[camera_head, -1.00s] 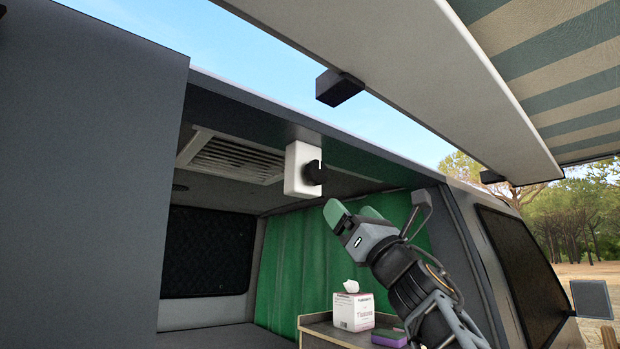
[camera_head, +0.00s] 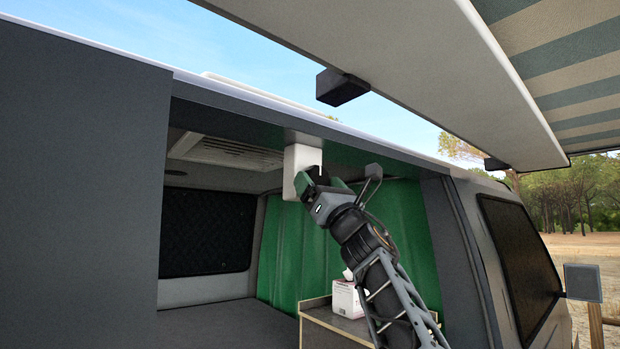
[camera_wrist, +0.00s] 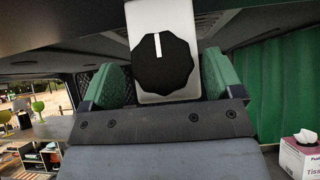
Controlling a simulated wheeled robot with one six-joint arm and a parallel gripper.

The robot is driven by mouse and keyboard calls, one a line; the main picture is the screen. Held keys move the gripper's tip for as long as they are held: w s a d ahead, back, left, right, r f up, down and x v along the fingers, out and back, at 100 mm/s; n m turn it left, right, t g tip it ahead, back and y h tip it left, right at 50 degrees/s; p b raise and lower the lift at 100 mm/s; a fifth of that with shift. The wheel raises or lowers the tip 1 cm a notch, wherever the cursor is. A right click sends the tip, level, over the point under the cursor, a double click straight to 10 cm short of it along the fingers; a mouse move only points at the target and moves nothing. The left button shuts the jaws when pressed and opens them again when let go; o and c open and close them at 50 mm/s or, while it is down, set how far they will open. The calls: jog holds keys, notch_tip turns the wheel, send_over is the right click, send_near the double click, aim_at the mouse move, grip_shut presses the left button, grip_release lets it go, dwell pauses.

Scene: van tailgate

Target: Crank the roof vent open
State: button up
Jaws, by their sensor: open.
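The crank is a black knob (camera_wrist: 164,62) with a white pointer line, on a white box (camera_head: 301,158) under the van's roof edge. In the wrist view the pointer stands almost upright. My gripper (camera_head: 322,181) is open, with one green fingertip on each side of the knob in the wrist view (camera_wrist: 164,80). I cannot tell whether the fingers touch the knob. In the head view the gripper largely hides the knob. The slatted roof vent (camera_head: 230,152) is in the ceiling to the left. A pale raised strip (camera_head: 262,95) shows above the roof edge.
The roof edge and the awning case (camera_head: 400,70) are above my arm. A tissue box (camera_head: 346,298) stands on a counter (camera_head: 318,310) below. A green curtain (camera_head: 410,230) hangs behind. The van's open doorway lies left of my arm.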

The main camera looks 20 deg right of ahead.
jog(key=c, duration=0.9)
jog(key=shift+m+h, duration=0.4)
jog(key=shift+h, duration=0.1)
